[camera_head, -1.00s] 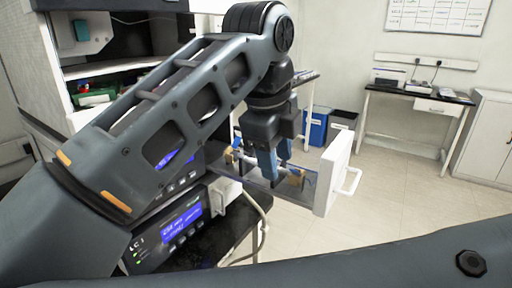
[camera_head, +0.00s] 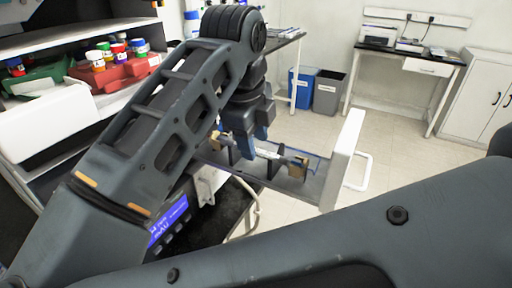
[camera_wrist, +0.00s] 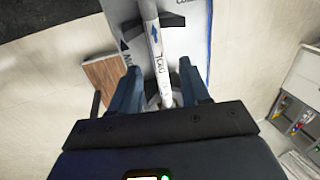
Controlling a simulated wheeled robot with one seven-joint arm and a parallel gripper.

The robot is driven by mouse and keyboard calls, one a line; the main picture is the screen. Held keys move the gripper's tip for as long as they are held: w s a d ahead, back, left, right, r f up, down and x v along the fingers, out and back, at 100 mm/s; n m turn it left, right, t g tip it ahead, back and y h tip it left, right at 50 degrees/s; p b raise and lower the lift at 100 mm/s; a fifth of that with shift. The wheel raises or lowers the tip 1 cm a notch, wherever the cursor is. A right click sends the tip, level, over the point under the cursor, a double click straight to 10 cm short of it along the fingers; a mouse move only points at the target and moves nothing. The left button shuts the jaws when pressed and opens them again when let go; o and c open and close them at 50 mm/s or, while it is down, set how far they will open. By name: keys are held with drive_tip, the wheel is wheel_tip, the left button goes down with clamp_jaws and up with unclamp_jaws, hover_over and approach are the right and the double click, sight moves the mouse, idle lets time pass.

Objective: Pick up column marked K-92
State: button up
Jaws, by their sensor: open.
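A slim white column (camera_head: 268,154) lies in the open drawer (camera_head: 314,190), with a tan end block at each side. In the wrist view the column (camera_wrist: 154,36) carries a blue arrow and dark lettering, too blurred for me to read as K-92. My gripper (camera_head: 248,150) points down over the drawer, toward its inner end. In the wrist view my gripper (camera_wrist: 158,72) is open, with one blue finger on each side of the column's line. I cannot tell whether the fingers touch it. The near end of the column is hidden by my gripper body.
The drawer's white front panel (camera_head: 342,160) with its handle stands to the right. An instrument with a blue screen (camera_head: 170,218) is below my arm. A red tray (camera_head: 112,72) of bottles sits on the left. Blue (camera_head: 302,88) and grey (camera_head: 328,92) bins stand beyond, with open floor around.

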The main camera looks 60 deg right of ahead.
drive_tip(key=shift+x, duration=0.8)
drive_tip(key=shift+c, duration=0.2)
clamp_jaws()
